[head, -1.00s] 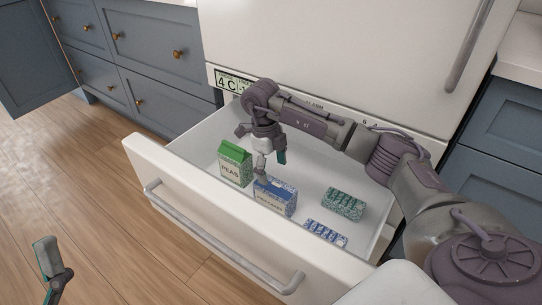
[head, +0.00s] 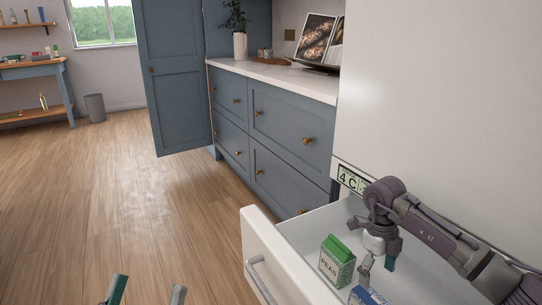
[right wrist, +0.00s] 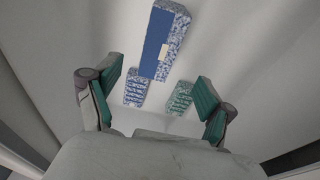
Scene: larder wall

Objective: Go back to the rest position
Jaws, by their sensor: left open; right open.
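My right gripper (head: 379,262) hangs over the open white fridge drawer (head: 258,228), just right of a green PEAS carton (head: 337,261). Its two teal-padded fingers are apart with nothing between them, as the right wrist view also shows (right wrist: 158,88). A blue box (head: 367,297) lies below it, cut off by the frame's lower edge. In the right wrist view the blue box (right wrist: 157,45) is beyond the fingers. My left gripper (head: 148,291) is low at the bottom edge, over the floor left of the drawer, open and empty.
In the right wrist view a blue-white pack (right wrist: 137,87) and a green-white pack (right wrist: 180,97) lie in the drawer. Blue-grey cabinets (head: 270,140) stand behind, one tall door (head: 172,80) open. The wooden floor (head: 120,200) to the left is clear.

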